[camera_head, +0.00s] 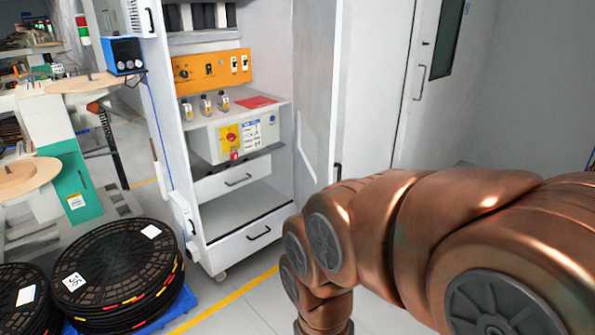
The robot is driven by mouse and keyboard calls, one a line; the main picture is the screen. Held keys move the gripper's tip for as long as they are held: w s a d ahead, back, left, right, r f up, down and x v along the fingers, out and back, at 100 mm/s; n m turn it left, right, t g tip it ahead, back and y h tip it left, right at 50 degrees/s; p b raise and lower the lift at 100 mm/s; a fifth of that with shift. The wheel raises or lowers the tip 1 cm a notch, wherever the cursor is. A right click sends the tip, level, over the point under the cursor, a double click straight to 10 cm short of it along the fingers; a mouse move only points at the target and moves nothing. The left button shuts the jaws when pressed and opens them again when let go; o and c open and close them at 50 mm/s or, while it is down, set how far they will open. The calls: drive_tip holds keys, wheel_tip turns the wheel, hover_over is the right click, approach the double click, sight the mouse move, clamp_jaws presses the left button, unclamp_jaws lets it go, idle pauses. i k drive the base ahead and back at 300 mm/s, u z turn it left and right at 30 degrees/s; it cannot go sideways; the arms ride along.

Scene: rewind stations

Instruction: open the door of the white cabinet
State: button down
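The white cabinet (205,220) stands left of centre, with its front open and its inside showing. A door panel (318,90) stands swung out at its right side, with a dark handle (338,172) at its outer edge. Another narrow white panel with a dark handle (150,18) is at the upper left of the cabinet. Inside are an orange switch panel (212,70), a white box with a red switch (231,136) and drawers. My copper-coloured arm crosses the lower right and bends down in front of the door panel's lower part. My gripper is out of view.
Black reels (118,270) are stacked on a blue pallet at the lower left. A workbench with a green panel (75,190) stands behind them. A yellow floor line (225,303) runs before the cabinet. A white room door (428,110) is at the back right.

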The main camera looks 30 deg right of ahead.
sight(317, 24)
drive_tip(key=u, duration=0.6)
drive_tip(key=i, duration=0.9)
drive_tip(key=u, duration=0.25)
